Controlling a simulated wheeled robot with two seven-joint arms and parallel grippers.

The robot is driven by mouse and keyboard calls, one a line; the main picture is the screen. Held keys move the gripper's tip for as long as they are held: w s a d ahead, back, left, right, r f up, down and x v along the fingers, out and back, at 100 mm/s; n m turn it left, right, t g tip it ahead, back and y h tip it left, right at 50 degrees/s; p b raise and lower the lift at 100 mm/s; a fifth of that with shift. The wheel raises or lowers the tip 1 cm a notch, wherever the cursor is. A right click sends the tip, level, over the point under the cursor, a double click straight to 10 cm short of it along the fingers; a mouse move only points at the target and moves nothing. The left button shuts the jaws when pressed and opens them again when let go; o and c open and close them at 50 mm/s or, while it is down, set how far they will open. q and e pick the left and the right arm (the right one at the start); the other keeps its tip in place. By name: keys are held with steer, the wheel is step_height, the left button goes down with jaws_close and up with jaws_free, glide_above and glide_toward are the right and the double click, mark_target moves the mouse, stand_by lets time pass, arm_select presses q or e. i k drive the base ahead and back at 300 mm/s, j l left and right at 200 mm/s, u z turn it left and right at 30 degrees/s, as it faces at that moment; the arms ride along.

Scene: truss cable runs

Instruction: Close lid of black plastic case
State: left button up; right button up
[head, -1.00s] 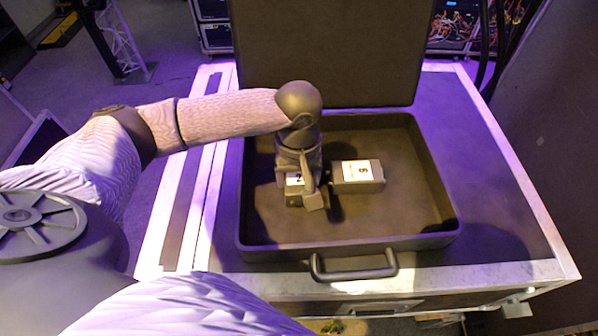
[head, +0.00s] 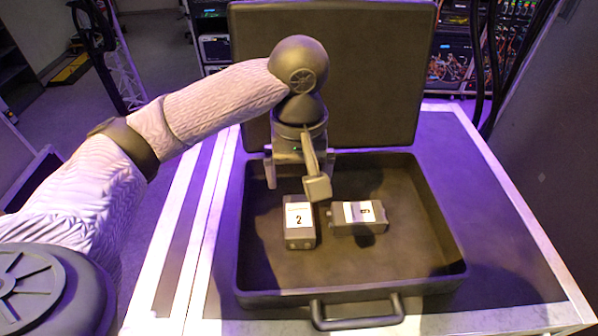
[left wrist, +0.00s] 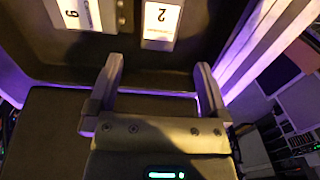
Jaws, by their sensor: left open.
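The black plastic case stands open on a flight-case top in the head view. Its base (head: 350,292) faces me with the handle in front, and its lid (head: 375,75) stands up at the back. Two grey boxes lie inside the base: one labelled 2 (head: 299,232) and one whose label reads 9 or 6 (head: 365,224). My left gripper (head: 295,190) is open and empty, above the case between the lid and the boxes. In the left wrist view its two fingers (left wrist: 158,88) are spread, with the number 2 box (left wrist: 160,22) beyond them. My right gripper is out of view.
The flight-case top (head: 490,240) with pale metal edges leaves free room to the right of the case. A rack with cables (head: 455,60) stands behind at the right. A truss stand (head: 105,55) stands at the back left.

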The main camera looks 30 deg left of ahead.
mark_target(379, 51)
steer(key=k+l, duration=0.75)
steer(key=k, duration=0.1)
